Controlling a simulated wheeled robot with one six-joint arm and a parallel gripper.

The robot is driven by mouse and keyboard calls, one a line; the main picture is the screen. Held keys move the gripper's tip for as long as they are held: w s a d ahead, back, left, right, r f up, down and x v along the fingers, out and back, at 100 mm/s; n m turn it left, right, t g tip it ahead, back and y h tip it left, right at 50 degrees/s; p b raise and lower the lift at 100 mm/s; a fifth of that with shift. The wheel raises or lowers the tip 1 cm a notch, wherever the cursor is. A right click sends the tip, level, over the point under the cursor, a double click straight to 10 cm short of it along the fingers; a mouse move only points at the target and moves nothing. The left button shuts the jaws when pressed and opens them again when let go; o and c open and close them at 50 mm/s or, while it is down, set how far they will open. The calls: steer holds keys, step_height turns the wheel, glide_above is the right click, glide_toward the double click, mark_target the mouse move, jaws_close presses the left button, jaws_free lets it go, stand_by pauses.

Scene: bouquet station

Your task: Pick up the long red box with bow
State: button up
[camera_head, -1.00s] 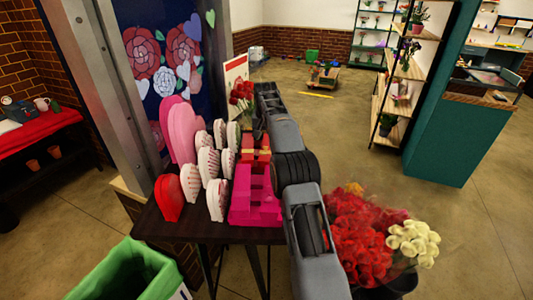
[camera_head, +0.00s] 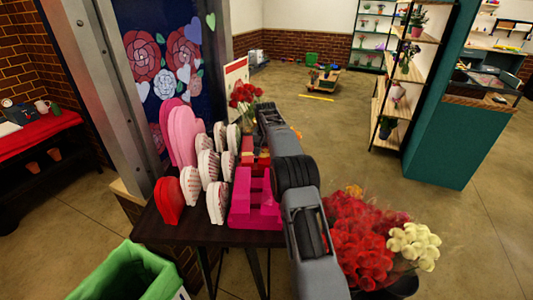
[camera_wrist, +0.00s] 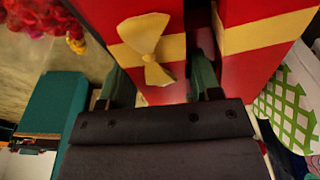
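A long red box with a yellow ribbon and bow (camera_wrist: 150,68) fills the upper middle of the wrist view. My gripper (camera_wrist: 162,88) has one dark green finger on each side of this box. Both fingertips are close to its sides; I cannot tell whether they press on it. A second red box with a yellow band (camera_wrist: 268,40) stands just to the right, across a narrow gap that holds the right finger. In the head view, red boxes (camera_head: 247,146) show partly on the dark table (camera_head: 170,232), and my arm hides the fingertips.
White heart boxes (camera_head: 207,165), a red heart box (camera_head: 169,200) and pink boxes (camera_head: 248,212) crowd the table. A vase of red roses (camera_head: 243,94) stands behind. A bouquet bucket (camera_head: 365,240) is right of my arm. A green-lined bin (camera_head: 125,272) stands in front.

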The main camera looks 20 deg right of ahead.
steer(key=c, duration=0.7)
steer(key=shift+o, duration=0.2)
